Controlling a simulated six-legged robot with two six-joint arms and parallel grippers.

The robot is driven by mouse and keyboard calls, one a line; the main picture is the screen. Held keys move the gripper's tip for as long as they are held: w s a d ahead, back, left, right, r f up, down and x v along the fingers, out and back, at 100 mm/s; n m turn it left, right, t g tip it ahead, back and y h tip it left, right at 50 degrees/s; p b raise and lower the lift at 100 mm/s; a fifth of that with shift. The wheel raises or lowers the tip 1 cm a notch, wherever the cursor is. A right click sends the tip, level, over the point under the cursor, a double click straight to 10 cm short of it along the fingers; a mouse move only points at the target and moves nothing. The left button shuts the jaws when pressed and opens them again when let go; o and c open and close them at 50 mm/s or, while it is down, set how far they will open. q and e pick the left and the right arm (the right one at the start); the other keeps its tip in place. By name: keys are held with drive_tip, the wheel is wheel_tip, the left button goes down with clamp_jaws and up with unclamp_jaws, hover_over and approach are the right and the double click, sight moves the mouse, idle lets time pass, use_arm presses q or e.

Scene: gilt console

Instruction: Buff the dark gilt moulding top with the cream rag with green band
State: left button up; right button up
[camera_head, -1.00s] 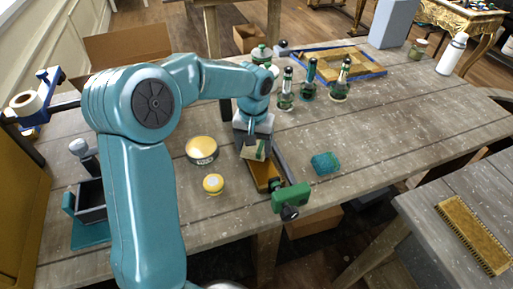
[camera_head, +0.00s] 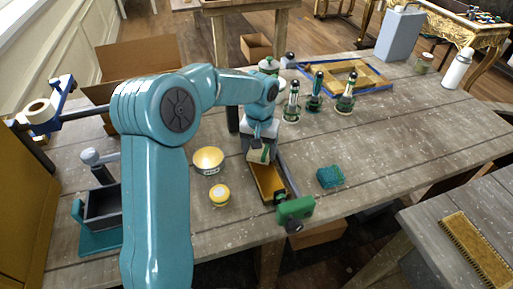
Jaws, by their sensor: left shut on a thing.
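My left gripper (camera_head: 260,142) is shut on a cream rag with a green band (camera_head: 257,155). It holds the rag over the far part of a dark gilt moulding (camera_head: 269,185). Whether the rag touches the moulding's top is too small to tell. The moulding lies in a long clamp with a green end block (camera_head: 296,208) at its near end. The gripper and rag hide the moulding's far end. My right gripper is out of view.
A large tin (camera_head: 208,169) and a small yellow tin (camera_head: 219,201) stand left of the moulding. A teal sponge (camera_head: 330,177) lies right. Several dark-necked bottles (camera_head: 314,104) and a blue-edged gilt frame (camera_head: 345,77) are behind. A gold ribbed piece (camera_head: 475,250) lies on another table.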

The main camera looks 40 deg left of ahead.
sight(269, 186)
use_arm(q)
drive_tip(key=shift+s+d+b, duration=0.2)
drive_tip(key=shift+s+d, duration=0.15)
drive_tip(key=shift+d, duration=0.35)
drive_tip(key=shift+s+d+b, duration=0.2)
drive_tip(key=shift+s+d, duration=0.1)
drive_tip(key=shift+d, duration=0.35)
drive_tip(key=shift+s+d+b, duration=0.2)
drive_tip(key=shift+d+b, duration=0.1)
drive_tip(key=shift+s+d+f+b, duration=0.1)
drive_tip(key=shift+s+d+b, duration=0.35)
drive_tip(key=shift+d, duration=0.3)
drive_tip(key=shift+s+d+b, duration=0.4)
drive_tip(key=shift+s+d, duration=0.35)
drive_tip(key=shift+d, duration=0.25)
drive_tip(key=shift+s+d+b, duration=0.3)
drive_tip(key=shift+s+d, duration=0.4)
drive_tip(key=shift+d, duration=0.35)
drive_tip(key=shift+r, duration=0.2)
wheel_tip(269, 186, up, 6)
drive_tip(key=p, duration=0.5)
